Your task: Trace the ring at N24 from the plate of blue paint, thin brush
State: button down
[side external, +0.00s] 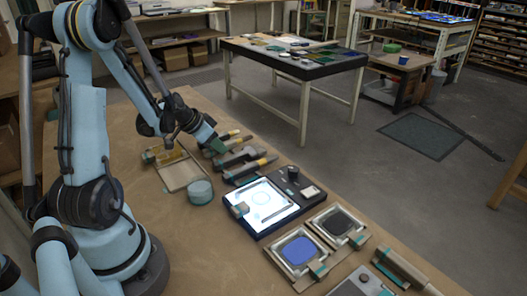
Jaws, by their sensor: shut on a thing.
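My gripper (212,143) is at the far left of the bench, above the row of tools. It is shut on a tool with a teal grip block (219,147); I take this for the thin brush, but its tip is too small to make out. The plate of blue paint (301,250) lies at the front right, well away from my gripper. A lit panel (265,223) in a dark frame stands between them. The N24 label cannot be read.
Several yellow-tipped tools (245,157) lie beside my gripper. A shallow tray (183,175) and a round teal pot (200,190) are left of the panel. A plate of dark paint (338,222) and a thick handled tool (405,270) are at right.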

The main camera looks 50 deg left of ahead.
jog(key=shift+r, duration=3.2)
jog(key=d+r, duration=0.5)
jog(key=d, duration=0.7)
jog(key=d+r, duration=0.5)
jog(key=d, duration=0.7)
jog(key=shift+d+r, duration=0.15)
jog(key=shift+d, duration=0.2)
jog(key=shift+d, duration=0.1)
jog(key=s+d+f+m+g, duration=0.4)
jog(key=s+d+f+g, duration=0.3)
jog(key=d+g, duration=0.3)
jog(key=shift+s+d+f+g+h, duration=0.15)
jog(key=shift+s+d+g+h, duration=0.15)
jog(key=shift+s+d, duration=0.5)
jog(key=shift+w+d+f, duration=0.15)
jog(key=shift+f, duration=0.35)
